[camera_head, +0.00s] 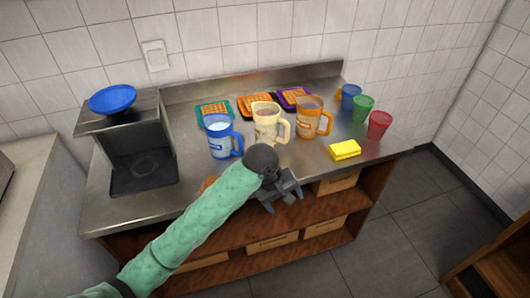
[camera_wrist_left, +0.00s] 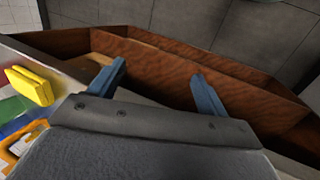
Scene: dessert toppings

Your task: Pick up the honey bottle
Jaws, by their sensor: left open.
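I cannot make out a honey bottle for certain in either view. A small orange-brown thing (camera_head: 208,183) shows at the counter's front, mostly hidden behind my left arm, and I cannot tell what it is. My left gripper (camera_head: 285,197) is open and empty at the counter's front edge, over the open shelves. In the left wrist view its two blue-grey fingers (camera_wrist_left: 157,70) stand wide apart with only brown shelf wood beyond them. My right gripper is not in view.
The steel counter (camera_head: 180,198) holds a blue pitcher (camera_head: 219,143), a cream pitcher (camera_head: 266,128), an orange pitcher (camera_head: 307,122), waffle trays (camera_head: 254,105), coloured cups (camera_head: 362,108) and a yellow sponge-like block (camera_head: 344,150). A dispenser stand with a blue bowl (camera_head: 112,98) is at left. Boxes sit on shelves below.

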